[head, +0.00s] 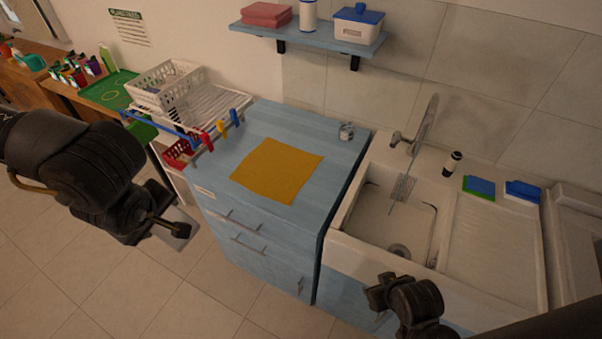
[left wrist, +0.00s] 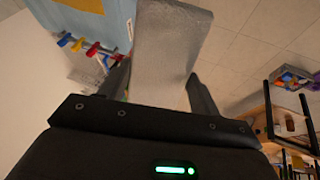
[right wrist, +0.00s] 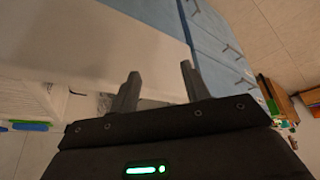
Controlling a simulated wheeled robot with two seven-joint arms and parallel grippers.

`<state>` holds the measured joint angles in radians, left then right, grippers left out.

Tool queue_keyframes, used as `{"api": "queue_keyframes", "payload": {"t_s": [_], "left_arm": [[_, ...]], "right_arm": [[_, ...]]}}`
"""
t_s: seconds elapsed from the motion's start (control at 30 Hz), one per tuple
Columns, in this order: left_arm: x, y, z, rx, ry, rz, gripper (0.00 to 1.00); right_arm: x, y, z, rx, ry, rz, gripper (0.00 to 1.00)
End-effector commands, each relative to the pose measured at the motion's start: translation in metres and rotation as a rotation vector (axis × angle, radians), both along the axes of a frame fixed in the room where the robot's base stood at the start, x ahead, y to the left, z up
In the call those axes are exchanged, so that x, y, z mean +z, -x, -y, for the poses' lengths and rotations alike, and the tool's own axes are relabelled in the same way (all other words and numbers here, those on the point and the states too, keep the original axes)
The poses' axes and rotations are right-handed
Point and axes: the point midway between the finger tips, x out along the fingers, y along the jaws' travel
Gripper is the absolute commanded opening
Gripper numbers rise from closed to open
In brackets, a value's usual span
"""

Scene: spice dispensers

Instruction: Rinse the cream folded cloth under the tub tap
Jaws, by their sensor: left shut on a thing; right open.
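A pale cream-grey folded cloth (head: 181,232) hangs from my left gripper (head: 160,222), left of the blue cabinet and above the floor. In the left wrist view the cloth (left wrist: 168,45) stands out flat between the two fingers of the left gripper (left wrist: 158,84), which is shut on it. The tap (head: 398,140) rises behind the white tub (head: 345,237). A thin grey strip runs down into the tub from it; I cannot tell whether it is water. My right gripper (head: 392,290) is open and empty at the tub's front edge; its fingers also show in the right wrist view (right wrist: 160,78).
An orange cloth (head: 277,171) lies flat on the blue cabinet top (head: 310,122). A drying rack with pegs (head: 208,133) stands left of it. A dark bottle (head: 452,163) and blue and green sponges (head: 480,186) sit right of the tap. A shelf (head: 300,37) hangs above.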

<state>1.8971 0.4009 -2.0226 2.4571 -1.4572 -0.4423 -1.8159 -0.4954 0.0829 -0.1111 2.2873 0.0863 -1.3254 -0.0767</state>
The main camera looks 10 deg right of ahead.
Motion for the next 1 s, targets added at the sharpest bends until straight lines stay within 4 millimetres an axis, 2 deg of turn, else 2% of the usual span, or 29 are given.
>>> {"api": "queue_keyframes", "payload": {"t_s": [0.03,0.1,0.37,0.4,0.47,0.6,0.7,0.8,0.9,1.0], "left_arm": [[-0.010,0.000,0.000,0.000,0.000,0.000,0.39],[-0.018,0.000,0.000,0.000,0.000,0.000,0.39],[-0.049,-0.001,0.001,-0.003,-0.001,0.000,0.39],[-0.054,-0.001,0.001,-0.003,-0.001,0.000,0.39],[-0.061,-0.001,0.001,-0.003,0.000,0.001,0.39],[-0.079,-0.001,0.001,-0.003,0.000,0.001,0.39],[-0.090,-0.001,0.001,-0.003,0.000,0.001,0.39],[-0.099,-0.001,0.001,-0.002,-0.001,0.001,0.39],[-0.105,-0.001,0.001,-0.002,-0.001,0.001,0.39],[-0.108,-0.001,0.001,-0.002,0.000,0.002,0.39]], "right_arm": [[-0.034,0.021,-0.002,0.023,0.011,-0.086,0.47],[-0.077,0.038,-0.005,0.040,0.019,-0.164,0.47],[-0.242,0.064,-0.005,0.055,0.025,-0.253,0.47],[-0.267,0.071,-0.004,0.056,0.025,-0.262,0.47],[-0.303,0.083,-0.002,0.059,0.027,-0.274,0.47],[-0.381,0.123,0.004,0.067,0.031,-0.306,0.47],[-0.425,0.155,0.010,0.071,0.035,-0.327,0.47],[-0.457,0.186,0.016,0.075,0.037,-0.343,0.47],[-0.476,0.211,0.021,0.079,0.039,-0.355,0.47],[-0.487,0.227,0.024,0.081,0.042,-0.362,0.47]]}}
